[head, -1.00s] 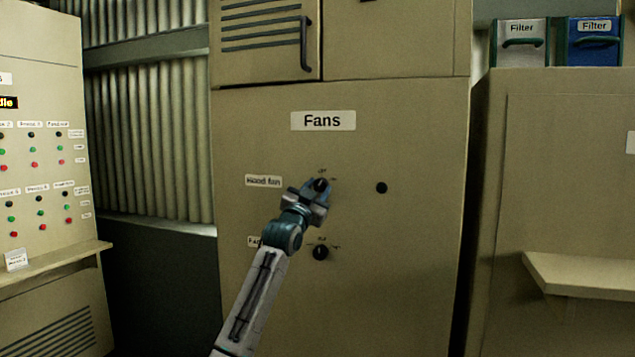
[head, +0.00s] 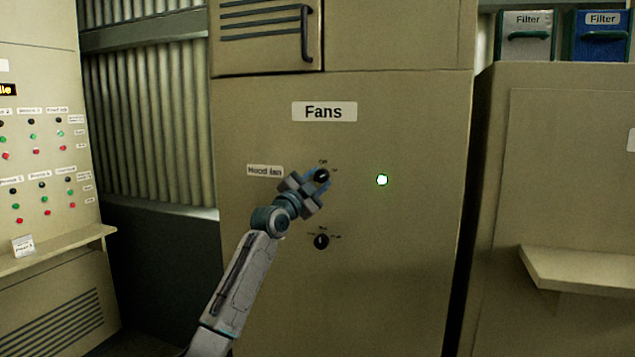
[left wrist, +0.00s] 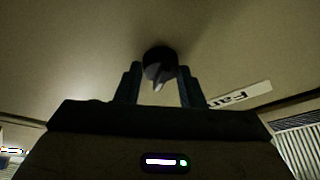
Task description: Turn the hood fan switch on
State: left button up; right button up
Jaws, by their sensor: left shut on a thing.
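The hood fan switch (head: 322,175) is a small black rotary knob on the beige fan cabinet, right of the "Hood fan" label (head: 265,171). My left gripper (head: 319,178) reaches up to it from the lower left and is shut on the knob. In the left wrist view the dark knob (left wrist: 159,66) with its grey pointer sits between the two fingertips (left wrist: 160,80). The round lamp (head: 382,180) to the right of the switch glows green. My right gripper is in neither view.
A second black knob (head: 321,241) sits just below on the same cabinet. A control panel (head: 45,120) with a shelf stands at the left. A shelf (head: 575,272) juts out at the right, below two filter boxes. The cabinet front around the knobs is flat.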

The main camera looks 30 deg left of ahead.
pick_arm(q)
jog(key=shift+m, duration=0.3)
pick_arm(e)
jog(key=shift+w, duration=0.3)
pick_arm(q)
jog(key=o, duration=1)
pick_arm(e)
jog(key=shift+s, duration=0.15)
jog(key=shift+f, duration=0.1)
pick_arm(q)
jog(key=shift+s+f, duration=0.2)
jog(key=shift+s, duration=0.05)
jog(key=b+v, duration=0.4)
jog(key=v, duration=0.6)
jog(key=shift+s, duration=0.2)
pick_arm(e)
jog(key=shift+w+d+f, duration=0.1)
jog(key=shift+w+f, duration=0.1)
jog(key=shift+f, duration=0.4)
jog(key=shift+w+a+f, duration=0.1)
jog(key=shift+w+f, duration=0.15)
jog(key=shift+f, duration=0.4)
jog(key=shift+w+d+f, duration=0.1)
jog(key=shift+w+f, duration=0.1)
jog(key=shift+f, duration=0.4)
pick_arm(q)
jog(key=shift+a+r, duration=0.1)
jog(key=shift+r, duration=0.05)
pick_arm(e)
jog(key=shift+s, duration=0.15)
